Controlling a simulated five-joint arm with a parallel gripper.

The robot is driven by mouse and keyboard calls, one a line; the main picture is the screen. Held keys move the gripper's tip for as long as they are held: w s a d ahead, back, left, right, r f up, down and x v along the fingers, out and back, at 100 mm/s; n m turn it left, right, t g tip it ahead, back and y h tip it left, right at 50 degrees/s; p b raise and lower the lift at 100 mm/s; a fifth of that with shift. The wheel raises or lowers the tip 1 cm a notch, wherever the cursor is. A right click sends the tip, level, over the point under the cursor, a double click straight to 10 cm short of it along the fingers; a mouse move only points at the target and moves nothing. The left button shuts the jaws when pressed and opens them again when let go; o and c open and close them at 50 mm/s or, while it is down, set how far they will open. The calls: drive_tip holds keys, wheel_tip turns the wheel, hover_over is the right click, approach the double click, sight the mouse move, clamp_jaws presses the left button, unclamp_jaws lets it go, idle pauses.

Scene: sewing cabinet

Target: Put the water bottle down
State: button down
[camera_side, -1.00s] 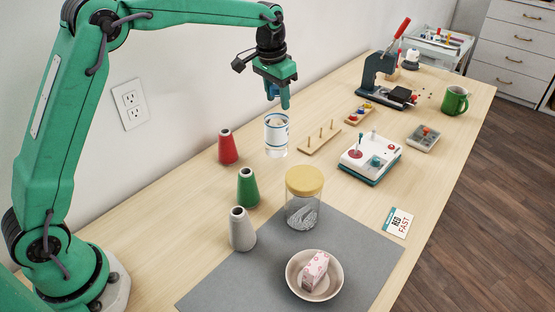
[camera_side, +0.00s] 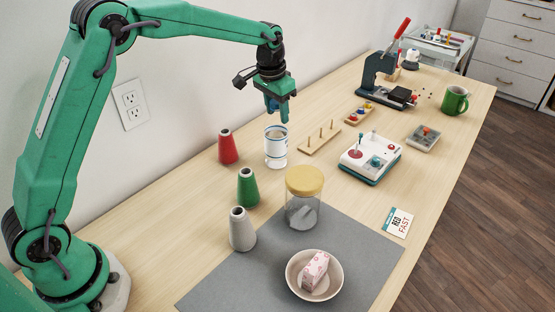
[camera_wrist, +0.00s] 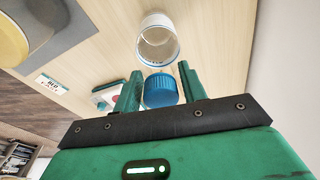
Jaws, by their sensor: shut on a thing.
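The water bottle (camera_side: 276,150) stands upright below my gripper (camera_side: 277,112) in the side view. It shows a white and clear band with blue rings. Its blue cap (camera_wrist: 160,91) sits between my gripper's two fingers (camera_wrist: 160,76) in the wrist view, and the fingers are shut on it. The banded body shows beyond the cap in that view. The bottle's base is at or just above the wooden table (camera_side: 210,195); I cannot tell whether it touches.
Red (camera_side: 228,147), green (camera_side: 247,187) and grey (camera_side: 242,230) cones stand to the left and front. A peg rack (camera_side: 320,137) is close on the right. A yellow-lidded jar (camera_side: 303,182) and a bowl (camera_side: 333,283) are in front, on and by a grey mat (camera_side: 215,288).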

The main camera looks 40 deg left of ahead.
drive_tip(key=c, duration=0.8)
unclamp_jaws()
drive_tip(key=shift+f, duration=0.1)
wheel_tip(320, 180, up, 12)
drive_tip(key=s, duration=0.2)
idle(0.3)
